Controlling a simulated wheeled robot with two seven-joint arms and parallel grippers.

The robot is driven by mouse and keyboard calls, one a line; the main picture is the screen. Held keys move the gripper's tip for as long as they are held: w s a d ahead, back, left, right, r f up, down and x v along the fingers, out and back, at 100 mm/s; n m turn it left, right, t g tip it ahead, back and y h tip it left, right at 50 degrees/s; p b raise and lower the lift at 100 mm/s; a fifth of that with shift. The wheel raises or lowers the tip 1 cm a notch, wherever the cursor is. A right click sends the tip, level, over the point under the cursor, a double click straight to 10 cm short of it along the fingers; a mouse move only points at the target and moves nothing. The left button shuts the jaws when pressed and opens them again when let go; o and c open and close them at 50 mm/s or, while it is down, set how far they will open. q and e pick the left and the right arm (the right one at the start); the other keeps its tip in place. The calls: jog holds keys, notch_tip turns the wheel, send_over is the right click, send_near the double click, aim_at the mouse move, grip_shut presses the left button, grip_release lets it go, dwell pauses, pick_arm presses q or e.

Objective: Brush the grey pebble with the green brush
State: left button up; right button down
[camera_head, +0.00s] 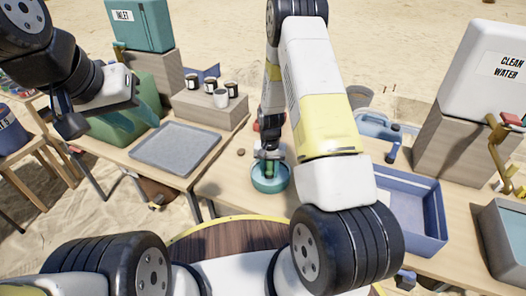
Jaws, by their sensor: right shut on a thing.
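My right gripper (268,152) points down over a teal bowl (283,185) on the middle table. It is shut on a narrow green thing, which appears to be the green brush (270,168); its lower end is inside the bowl's outline. Whether it touches the bowl cannot be told. A small brownish-grey stone (241,152) lies on the table left of the gripper. I cannot make out a clearly grey pebble; the bowl's inside is partly hidden by the gripper. My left gripper (72,122) is raised at the left, away from these things; its fingers are unclear.
A grey tray (176,147) lies left of the bowl. Behind it, several small cups (221,98) stand on a wooden block (205,112). A blue bin (415,235) and a clean-water tank (490,75) are at the right. My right arm hides much of the centre.

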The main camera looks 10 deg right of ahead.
jog(key=shift+w+d+r, duration=0.1)
jog(key=shift+w+d, duration=0.45)
jog(key=shift+w, duration=0.25)
jog(key=shift+s+a, duration=0.5)
jog(key=shift+s, duration=0.35)
jog(key=shift+w+d, duration=0.55)
jog(key=shift+w, duration=0.3)
jog(key=shift+s+a, duration=0.55)
jog(key=shift+s, duration=0.35)
jog(key=shift+w+d, duration=0.5)
jog(key=shift+w, duration=0.4)
jog(key=shift+s+a, duration=0.5)
jog(key=shift+s, duration=0.35)
jog(key=shift+w+d, duration=0.5)
jog(key=shift+w, duration=0.4)
jog(key=shift+s+a, duration=0.25)
jog(key=shift+s, duration=0.25)
jog(key=shift+s+a, duration=0.25)
jog(key=shift+s, duration=0.2)
jog(key=shift+w+d, duration=0.5)
jog(key=shift+w, duration=0.4)
